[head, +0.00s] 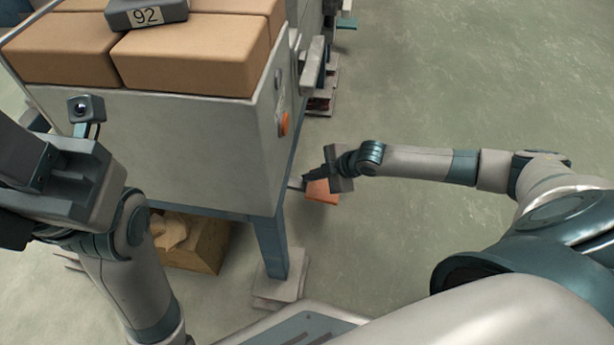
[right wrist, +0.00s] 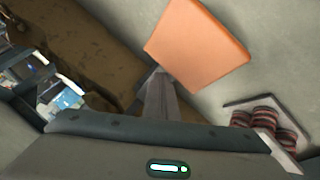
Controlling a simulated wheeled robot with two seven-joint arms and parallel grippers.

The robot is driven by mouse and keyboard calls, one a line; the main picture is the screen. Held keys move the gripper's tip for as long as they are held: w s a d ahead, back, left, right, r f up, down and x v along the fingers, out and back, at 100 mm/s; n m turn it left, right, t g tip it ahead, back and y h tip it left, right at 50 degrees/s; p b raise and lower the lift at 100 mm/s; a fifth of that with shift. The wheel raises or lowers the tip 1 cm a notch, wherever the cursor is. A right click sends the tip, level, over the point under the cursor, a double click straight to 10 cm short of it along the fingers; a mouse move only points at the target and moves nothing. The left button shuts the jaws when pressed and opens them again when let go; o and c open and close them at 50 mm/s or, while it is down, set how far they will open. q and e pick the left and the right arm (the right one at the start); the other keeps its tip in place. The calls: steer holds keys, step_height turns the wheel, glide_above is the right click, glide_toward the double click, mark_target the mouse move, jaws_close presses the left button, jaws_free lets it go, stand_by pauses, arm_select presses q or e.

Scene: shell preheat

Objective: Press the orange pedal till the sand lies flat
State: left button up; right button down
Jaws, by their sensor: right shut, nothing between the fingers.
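The orange pedal (head: 322,192) is a flat plate low beside the grey bin, near its front right leg. It also shows in the right wrist view (right wrist: 198,45), large and apart from the dark gripper body at the bottom. My right gripper (head: 309,182) is shut and empty, over or beside the pedal's upper left edge. Whether it touches the pedal I cannot tell. The bin (head: 170,140) holds tan, smooth-topped blocks (head: 190,55); no loose sand is clearly visible. My left gripper (head: 70,185) is at the left, its fingertips not clear.
A dark weight marked 92 (head: 146,14) lies on the tan blocks. An orange part (head: 284,124) is on the bin's right side. A blue leg (head: 270,250) stands near the pedal. A cardboard box (head: 195,245) sits under the bin.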

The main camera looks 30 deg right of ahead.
mark_target(312, 183)
steer(key=shift+d+f, duration=0.1)
steer(key=shift+f, duration=0.55)
stand_by(0.3)
steer(key=shift+s+d+f+b, duration=0.15)
steer(key=shift+f+b, duration=0.5)
steer(key=shift+f, duration=0.05)
stand_by(0.4)
steer(key=shift+f, duration=0.15)
stand_by(0.5)
steer(key=shift+r+p, duration=0.65)
steer(key=shift+p, duration=0.15)
steer(key=shift+r+p, duration=2.15)
steer(key=shift+p, duration=0.05)
steer(key=shift+r, duration=0.15)
steer(key=shift+a+r, duration=0.15)
steer(key=shift+a, duration=0.05)
